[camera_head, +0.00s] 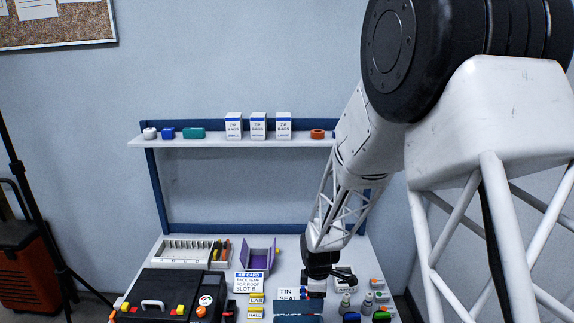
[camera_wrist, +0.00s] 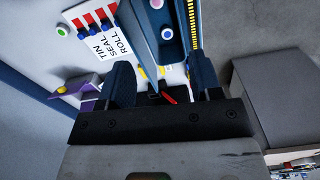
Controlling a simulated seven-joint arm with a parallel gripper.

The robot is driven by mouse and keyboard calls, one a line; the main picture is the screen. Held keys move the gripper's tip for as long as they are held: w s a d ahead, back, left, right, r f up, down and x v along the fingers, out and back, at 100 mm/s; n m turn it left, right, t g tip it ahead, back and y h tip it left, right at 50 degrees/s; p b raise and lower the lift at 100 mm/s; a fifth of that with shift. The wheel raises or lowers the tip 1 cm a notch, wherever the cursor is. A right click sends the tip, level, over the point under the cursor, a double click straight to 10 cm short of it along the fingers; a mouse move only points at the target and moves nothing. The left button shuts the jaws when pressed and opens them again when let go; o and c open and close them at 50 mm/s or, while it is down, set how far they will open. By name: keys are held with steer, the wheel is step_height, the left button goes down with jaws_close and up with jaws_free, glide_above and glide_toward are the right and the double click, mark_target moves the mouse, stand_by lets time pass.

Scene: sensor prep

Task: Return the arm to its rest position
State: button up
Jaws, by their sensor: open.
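My arm reaches down from the upper right in the head view, and its white lattice link ends at my dark gripper (camera_head: 318,285) low over the right half of the bench. In the wrist view my gripper (camera_wrist: 165,82) has its two dark fingers spread wide apart. No object is held between them. A small red item (camera_wrist: 169,97) and a blue-grey tray-like piece (camera_wrist: 160,40) show beyond and between the fingers. The exact height of the fingertips above the bench cannot be told, and my arm hides part of the bench behind it.
A "TIN SEAL ROLL" card (camera_wrist: 105,35) lies close by. A black case (camera_head: 165,290), purple holder (camera_head: 258,254) and slotted white rack (camera_head: 185,251) stand to the left. Small bottles (camera_head: 345,302) are at right. A shelf (camera_head: 215,142) with zip-bag boxes (camera_head: 258,126) runs behind.

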steer(key=s+d+r+m, duration=0.2)
steer(key=s+r+m, duration=0.15)
steer(key=r, duration=0.35)
steer(key=s+d+r+m+t, duration=0.1)
steer(key=s+d+r+m, duration=0.1)
steer(key=s+r, duration=0.4)
steer(key=s+d+r+m, duration=0.2)
steer(key=s+r+m, duration=0.15)
steer(key=r, duration=0.55)
steer(key=s+d+r+m, duration=0.1)
steer(key=s+r+m, duration=0.3)
steer(key=s, duration=0.5)
steer(key=s+d+r+m+t, duration=0.1)
steer(key=s+r+m, duration=0.3)
steer(key=s, duration=0.5)
steer(key=shift+s+d+r+t, duration=0.3)
steer(key=shift+d+r, duration=0.2)
steer(key=shift+d, duration=0.25)
